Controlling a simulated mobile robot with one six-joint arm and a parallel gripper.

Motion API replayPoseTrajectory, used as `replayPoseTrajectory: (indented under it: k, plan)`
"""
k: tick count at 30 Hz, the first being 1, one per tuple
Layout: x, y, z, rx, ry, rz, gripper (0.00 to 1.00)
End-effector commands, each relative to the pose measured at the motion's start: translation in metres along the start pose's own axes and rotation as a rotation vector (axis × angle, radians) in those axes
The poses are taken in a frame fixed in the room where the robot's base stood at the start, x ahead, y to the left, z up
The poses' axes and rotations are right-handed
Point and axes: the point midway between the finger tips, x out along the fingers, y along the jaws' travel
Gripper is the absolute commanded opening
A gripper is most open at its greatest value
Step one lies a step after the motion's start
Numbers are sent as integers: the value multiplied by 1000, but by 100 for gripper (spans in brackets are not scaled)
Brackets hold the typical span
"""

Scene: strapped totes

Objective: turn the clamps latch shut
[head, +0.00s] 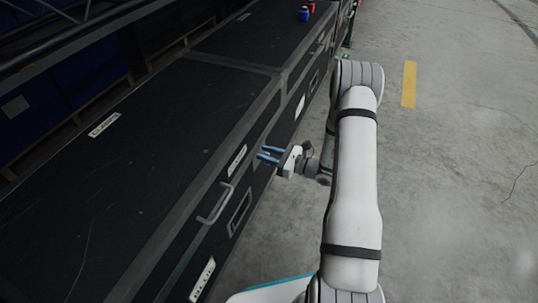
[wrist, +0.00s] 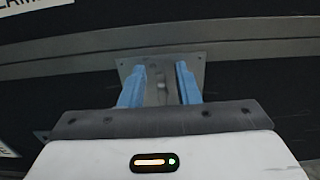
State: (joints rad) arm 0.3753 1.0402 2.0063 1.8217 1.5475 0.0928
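The latch is a small grey metal plate with a raised knob (wrist: 160,82), on the dark side of a case below its grey edge strip. A cut-off white label (wrist: 35,5) at the upper left of the wrist view shows letters that look like "LAM". My gripper (wrist: 160,90) has two blue fingers standing apart, one on each side of the knob. I cannot tell whether they touch it. In the head view my gripper (head: 268,154) is at the case's front face, and the latch is not clearly visible there.
A long black case (head: 130,150) with grey edges fills the left. A grey handle (head: 216,203) sticks out from its front, nearer than my gripper. Small red and blue items (head: 304,14) stand on the far case top. Concrete floor (head: 450,190) is clear at right.

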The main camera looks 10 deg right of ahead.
Motion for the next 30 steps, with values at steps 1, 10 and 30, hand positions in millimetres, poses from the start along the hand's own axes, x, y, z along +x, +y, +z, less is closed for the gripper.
replayPoseTrajectory:
  k: [1,10,30]
  plan:
    - [0,0,0,0,0,0,29]
    - [0,0,0,-1,0,-1,14]
    - [-1,-1,2,39,1,0,0]
